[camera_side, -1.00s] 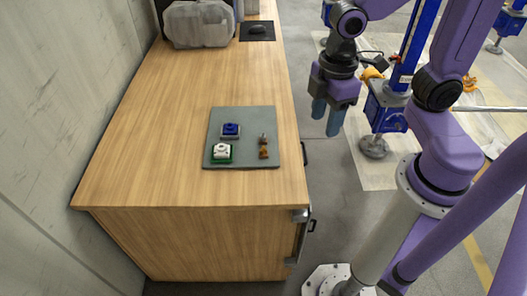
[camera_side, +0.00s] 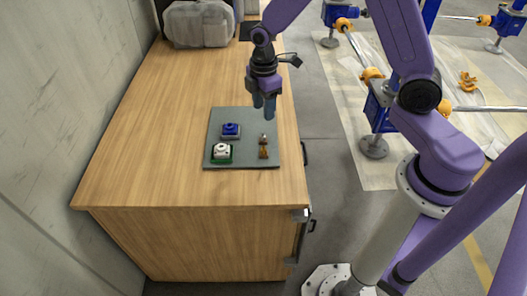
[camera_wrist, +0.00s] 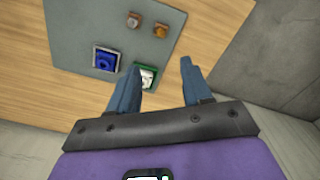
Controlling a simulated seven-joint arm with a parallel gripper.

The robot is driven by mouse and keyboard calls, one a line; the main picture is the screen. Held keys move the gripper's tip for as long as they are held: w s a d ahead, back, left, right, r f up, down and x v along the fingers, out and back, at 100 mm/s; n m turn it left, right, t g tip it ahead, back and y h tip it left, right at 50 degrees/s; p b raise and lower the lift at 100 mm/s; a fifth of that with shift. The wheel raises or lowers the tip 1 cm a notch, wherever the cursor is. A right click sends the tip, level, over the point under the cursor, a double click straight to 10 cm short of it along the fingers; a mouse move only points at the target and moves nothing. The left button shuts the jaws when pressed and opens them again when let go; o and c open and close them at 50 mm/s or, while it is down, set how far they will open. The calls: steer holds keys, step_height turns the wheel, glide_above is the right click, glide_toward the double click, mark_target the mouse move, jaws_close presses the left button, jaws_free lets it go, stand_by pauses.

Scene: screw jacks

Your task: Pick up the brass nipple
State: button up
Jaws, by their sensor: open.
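Two small brownish fittings stand on the grey mat (camera_side: 235,117). The farther one (camera_side: 264,139) looks duller with a greyish top; it also shows in the wrist view (camera_wrist: 133,20). The nearer one (camera_side: 263,153) is more orange-brown and also shows in the wrist view (camera_wrist: 160,30). Both are too small to tell for sure which is the brass nipple. My gripper (camera_side: 263,113) is open and empty, pointing down above the far right part of the mat. In the wrist view its two blue fingers (camera_wrist: 160,68) are spread, with both fittings beyond the fingertips.
On the mat's left side sit a blue part on a grey base (camera_side: 230,130) and a white part on a green base (camera_side: 222,152). The bench is clear left of the mat.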

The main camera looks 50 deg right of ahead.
glide_above(263, 150)
step_height(263, 150, down, 10)
steer(key=shift+d+r, duration=0.15)
steer(key=shift+r, duration=0.1)
steer(key=shift+a+f, duration=0.2)
steer(key=shift+f, duration=2.9)
jaws_close()
